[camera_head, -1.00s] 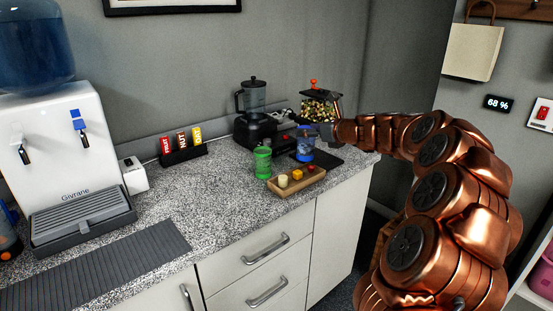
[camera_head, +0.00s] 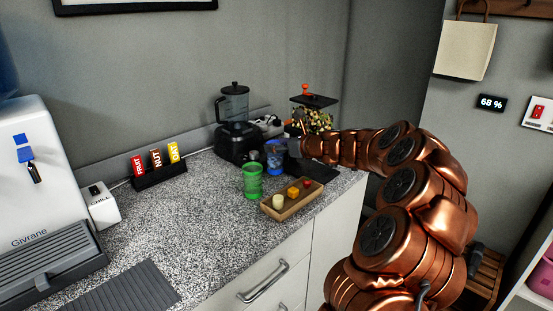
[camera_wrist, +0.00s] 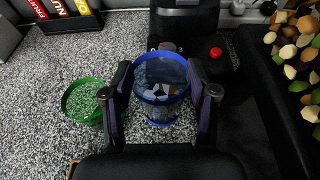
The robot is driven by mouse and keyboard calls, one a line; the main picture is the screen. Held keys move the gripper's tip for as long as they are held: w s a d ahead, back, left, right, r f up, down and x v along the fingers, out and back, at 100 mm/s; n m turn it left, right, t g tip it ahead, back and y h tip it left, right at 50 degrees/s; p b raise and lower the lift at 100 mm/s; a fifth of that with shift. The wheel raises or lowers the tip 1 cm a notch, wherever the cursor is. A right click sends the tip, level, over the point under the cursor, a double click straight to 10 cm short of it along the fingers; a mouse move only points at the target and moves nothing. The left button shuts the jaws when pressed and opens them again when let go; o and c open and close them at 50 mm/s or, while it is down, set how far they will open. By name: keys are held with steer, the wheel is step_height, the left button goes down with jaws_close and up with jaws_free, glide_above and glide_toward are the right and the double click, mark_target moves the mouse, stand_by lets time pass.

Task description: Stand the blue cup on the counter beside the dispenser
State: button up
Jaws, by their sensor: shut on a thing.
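The blue cup (camera_head: 275,158) is a clear blue tumbler, upright, at the back right of the counter (camera_head: 190,230). My gripper (camera_head: 284,148) is shut on it from the right. The wrist view shows the cup (camera_wrist: 161,105) between my two fingers (camera_wrist: 162,92), over speckled counter; its gap to the counter is hard to judge. The white water dispenser (camera_head: 30,190), marked Givrane, stands at the far left, partly cut off by the picture's edge.
A green cup (camera_head: 252,182) stands close left of the blue cup, also in the wrist view (camera_wrist: 84,99). A wooden tray (camera_head: 268,212) lies in front, a blender (camera_head: 236,140) behind. A snack rack (camera_head: 160,178) and white box (camera_head: 102,207) stand left. Open counter lies between.

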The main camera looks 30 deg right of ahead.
mark_target(281, 156)
steer(key=shift+f, duration=2)
steer(key=o, duration=1.6)
steer(key=shift+f, duration=0.1)
steer(key=shift+c, duration=0.2)
steer(key=shift+s+r, duration=0.2)
steer(key=shift+s, duration=0.05)
steer(key=v, duration=1.1)
steer(key=shift+s+b, duration=0.3)
steer(key=shift+b, duration=0.05)
